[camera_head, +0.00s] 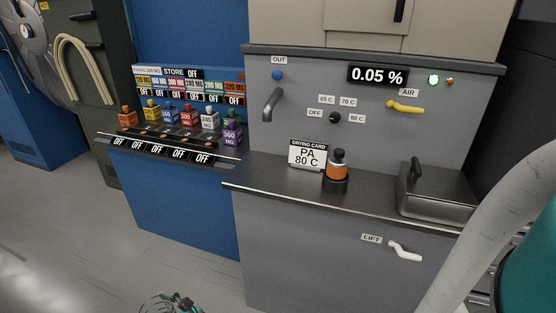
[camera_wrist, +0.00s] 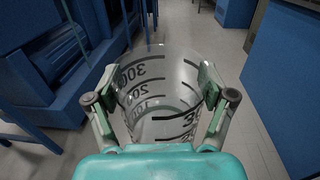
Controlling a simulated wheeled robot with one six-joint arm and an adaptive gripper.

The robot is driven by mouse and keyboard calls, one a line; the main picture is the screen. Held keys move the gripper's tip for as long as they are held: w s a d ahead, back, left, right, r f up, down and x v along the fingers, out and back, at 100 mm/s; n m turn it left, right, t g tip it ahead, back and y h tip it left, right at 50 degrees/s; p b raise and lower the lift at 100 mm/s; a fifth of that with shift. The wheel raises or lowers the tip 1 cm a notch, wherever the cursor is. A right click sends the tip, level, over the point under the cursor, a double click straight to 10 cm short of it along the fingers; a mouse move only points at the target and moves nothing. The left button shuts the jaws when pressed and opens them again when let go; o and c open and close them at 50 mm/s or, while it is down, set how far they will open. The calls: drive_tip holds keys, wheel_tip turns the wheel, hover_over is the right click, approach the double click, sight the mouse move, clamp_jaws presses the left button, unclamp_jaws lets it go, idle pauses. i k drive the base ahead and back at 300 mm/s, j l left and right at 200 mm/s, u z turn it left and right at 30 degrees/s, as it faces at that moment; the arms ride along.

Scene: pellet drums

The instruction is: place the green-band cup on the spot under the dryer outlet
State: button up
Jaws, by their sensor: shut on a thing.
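A clear cup (camera_wrist: 158,118) with black graduation marks fills the middle of the wrist view. My gripper (camera_wrist: 158,86) is shut on it, with one pad on each side of its wall. Its inside looks empty; I cannot make out a green band. In the head view, only the top of my gripper (camera_head: 171,304) shows at the bottom edge, low in front of the blue store cabinet. The dryer outlet (camera_head: 271,103) is a grey spout under the OUT label, above the left end of the dryer counter (camera_head: 262,173). I see no clear spot mark there.
A drying card (camera_head: 308,154) and an orange-and-black bottle (camera_head: 338,171) stand mid-counter. A metal lidded box (camera_head: 437,193) is at the right. The store rack (camera_head: 184,115) holds several coloured bottles. The counter's left end looks clear, and the floor (camera_head: 75,235) at left is open.

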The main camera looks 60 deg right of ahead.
sight(269, 169)
drive_tip(key=i+j+z, duration=0.3)
drive_tip(key=j+z, duration=0.35)
drive_tip(key=i+j+z, duration=0.15)
drive_tip(key=j+z, duration=0.8)
drive_tip(key=j, duration=0.2)
drive_tip(key=i, duration=0.1)
